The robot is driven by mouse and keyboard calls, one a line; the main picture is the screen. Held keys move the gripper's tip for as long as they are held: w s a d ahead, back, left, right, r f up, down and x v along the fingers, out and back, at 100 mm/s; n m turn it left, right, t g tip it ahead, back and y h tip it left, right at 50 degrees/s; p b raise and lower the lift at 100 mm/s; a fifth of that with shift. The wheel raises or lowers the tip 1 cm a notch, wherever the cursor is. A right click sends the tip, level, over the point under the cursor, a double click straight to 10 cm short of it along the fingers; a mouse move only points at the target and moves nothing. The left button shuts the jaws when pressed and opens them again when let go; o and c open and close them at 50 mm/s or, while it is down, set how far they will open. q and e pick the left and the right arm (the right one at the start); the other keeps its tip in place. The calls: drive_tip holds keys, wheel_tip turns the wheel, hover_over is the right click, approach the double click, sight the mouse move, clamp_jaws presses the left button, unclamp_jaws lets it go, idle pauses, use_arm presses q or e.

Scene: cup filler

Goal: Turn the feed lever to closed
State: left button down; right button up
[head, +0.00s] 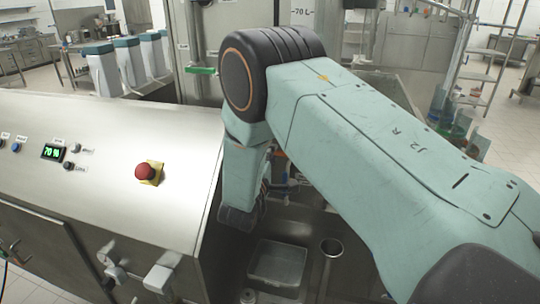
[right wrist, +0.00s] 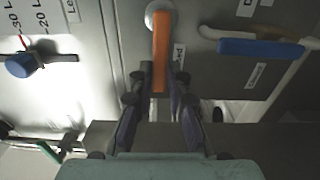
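An orange lever (right wrist: 161,55) hangs from a round pale pivot on a grey panel in the right wrist view. A label beside it is partly hidden, so I cannot read whether it names the feed lever. My right gripper (right wrist: 160,85) is open, its two fingers on either side of the lever's free end, with small gaps visible. In the head view my right arm covers most of the right gripper and the lever. My left gripper is not in view.
A blue-handled lever (right wrist: 262,47) is to the right and a blue knob (right wrist: 20,64) to the left in the right wrist view. In the head view, a steel console with a red button (head: 148,171) stands left of a sink holding a clear container (head: 277,262).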

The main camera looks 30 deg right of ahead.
drive_tip(key=o, duration=0.3)
drive_tip(key=shift+o, duration=0.2)
drive_tip(key=shift+a, duration=0.1)
drive_tip(key=v, duration=0.7)
drive_tip(key=shift+s, duration=0.15)
drive_tip(key=shift+a, duration=0.1)
